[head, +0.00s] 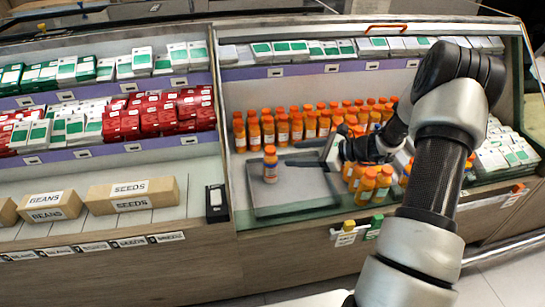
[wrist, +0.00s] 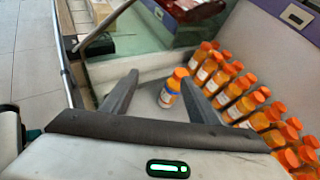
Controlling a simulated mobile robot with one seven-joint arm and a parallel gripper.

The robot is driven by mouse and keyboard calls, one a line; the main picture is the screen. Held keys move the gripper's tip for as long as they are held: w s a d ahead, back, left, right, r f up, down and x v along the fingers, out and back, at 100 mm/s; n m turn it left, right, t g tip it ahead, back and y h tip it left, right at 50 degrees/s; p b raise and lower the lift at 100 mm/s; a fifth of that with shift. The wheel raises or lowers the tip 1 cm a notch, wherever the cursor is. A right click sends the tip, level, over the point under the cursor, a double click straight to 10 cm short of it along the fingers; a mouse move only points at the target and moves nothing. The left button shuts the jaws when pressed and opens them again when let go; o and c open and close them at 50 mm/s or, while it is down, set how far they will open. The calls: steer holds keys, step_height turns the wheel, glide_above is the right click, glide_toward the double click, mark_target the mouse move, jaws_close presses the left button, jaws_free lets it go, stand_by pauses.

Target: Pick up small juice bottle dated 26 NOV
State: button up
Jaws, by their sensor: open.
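In the wrist view the bottle (wrist: 170,92) shows between the two open fingers of my gripper (wrist: 159,77), nearer the right finger. I cannot tell whether that finger touches it.
Several similar bottles (wrist: 245,102) stand in rows behind and right of the lone one, close to my right finger in the wrist view. A clear front panel (head: 290,208) edges the shelf. Red boxes (head: 155,112) and a SEEDS box (head: 132,193) are at left.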

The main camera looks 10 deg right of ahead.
mark_target(275, 154)
steer(key=w+d+f+m+t, duration=0.2)
steer(key=d+f+m, duration=0.1)
steer(key=d+f, duration=0.1)
steer(key=x, duration=0.3)
steer(key=b+x, duration=0.1)
steer(key=x, duration=0.6)
steer(key=shift+w+a+f+b, duration=0.15)
steer(key=shift+f+b, duration=0.25)
steer(key=shift+f, duration=0.05)
steer(key=shift+w+d+b+x, duration=0.15)
steer(key=shift+b+x, duration=0.1)
steer(key=shift+x, duration=1.25)
steer(key=shift+w+d+b+x, duration=0.15)
steer(key=shift+b+x, duration=0.1)
steer(key=shift+x, duration=1.25)
steer(key=shift+a+r, duration=0.1)
steer(key=shift+r, duration=0.05)
steer(key=shift+s, duration=0.1)
jaws_close()
